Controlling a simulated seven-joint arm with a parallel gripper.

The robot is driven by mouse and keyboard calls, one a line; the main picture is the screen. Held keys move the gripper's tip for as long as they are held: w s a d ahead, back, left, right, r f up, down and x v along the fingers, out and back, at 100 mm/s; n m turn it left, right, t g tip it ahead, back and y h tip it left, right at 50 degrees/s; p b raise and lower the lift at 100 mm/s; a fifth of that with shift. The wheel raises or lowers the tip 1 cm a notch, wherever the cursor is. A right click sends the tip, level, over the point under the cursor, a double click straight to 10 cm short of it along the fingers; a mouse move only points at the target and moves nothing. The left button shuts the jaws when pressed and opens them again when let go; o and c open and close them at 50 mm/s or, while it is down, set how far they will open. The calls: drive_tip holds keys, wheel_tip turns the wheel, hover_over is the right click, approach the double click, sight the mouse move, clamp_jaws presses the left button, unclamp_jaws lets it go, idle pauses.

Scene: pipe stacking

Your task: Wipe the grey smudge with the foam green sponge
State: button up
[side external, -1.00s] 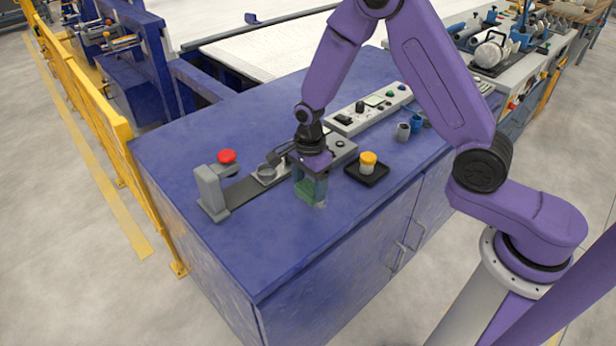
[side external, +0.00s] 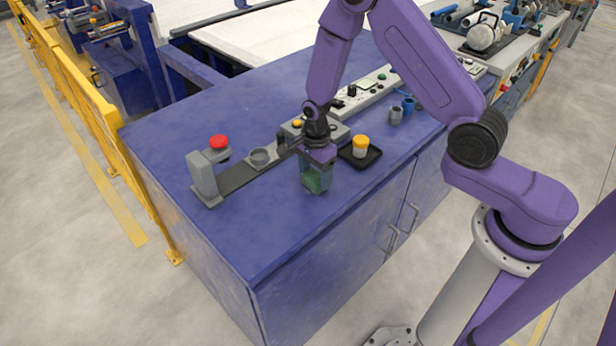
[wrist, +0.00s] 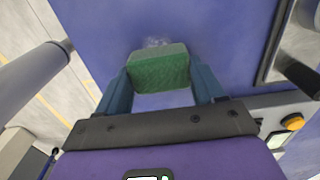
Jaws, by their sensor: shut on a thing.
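The green sponge (wrist: 158,73) is held between the two fingers of my gripper (wrist: 160,84). It also shows in the side view (side external: 315,183), low at the blue bench top; I cannot tell whether it touches. My gripper (side external: 316,174) is shut on it and points down. The grey smudge (wrist: 156,42) is a pale, faint patch on the blue surface, just beyond the sponge's far edge in the wrist view. The sponge may cover part of it. In the side view the smudge is not distinguishable behind the gripper and sponge.
A black tray (side external: 372,157) with a yellow-lidded jar (side external: 361,145) stands close to the right of my gripper. The bench's front left is clear.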

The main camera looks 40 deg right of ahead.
drive_tip(key=shift+d, duration=1.55)
drive_tip(key=shift+a, duration=3.75)
drive_tip(key=shift+a+r, duration=0.1)
drive_tip(key=shift+r, duration=0.05)
wheel_tip(320, 180, up, 8)
drive_tip(key=shift+f, duration=0.25)
